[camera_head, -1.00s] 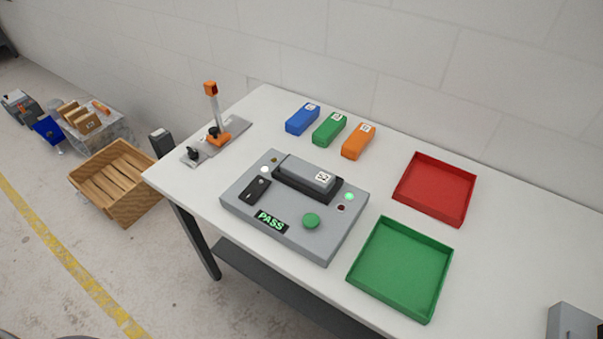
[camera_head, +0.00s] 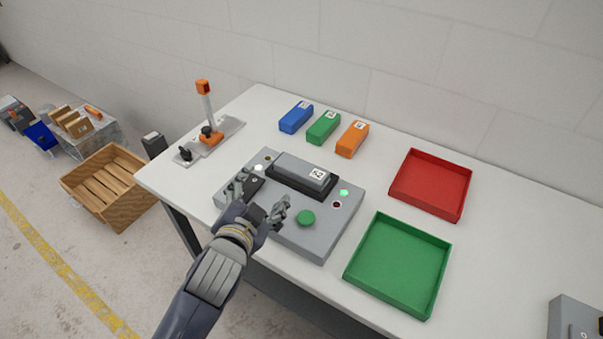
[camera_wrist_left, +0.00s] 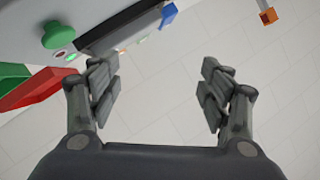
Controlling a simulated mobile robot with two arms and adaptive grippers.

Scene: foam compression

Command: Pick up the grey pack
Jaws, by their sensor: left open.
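The grey pack (camera_head: 301,169) lies in the black cradle (camera_head: 287,185) on top of the grey test device (camera_head: 318,239), with a white label on its right end. My left gripper (camera_head: 262,197) is open and empty in front of the pack, over the near left part of the device, apart from the pack. It hides the device's display. In the left wrist view the open fingers (camera_wrist_left: 160,92) have nothing between them. The dark cradle (camera_wrist_left: 115,27) shows at the upper left there. My right gripper is not in view.
Blue (camera_head: 296,117), green (camera_head: 324,127) and orange (camera_head: 352,139) packs stand behind the device. A red tray (camera_head: 431,207) and a green tray (camera_head: 432,314) lie to the right. An orange-topped lever stand (camera_head: 208,116) is at the back left. A green button (camera_head: 306,218) is on the device.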

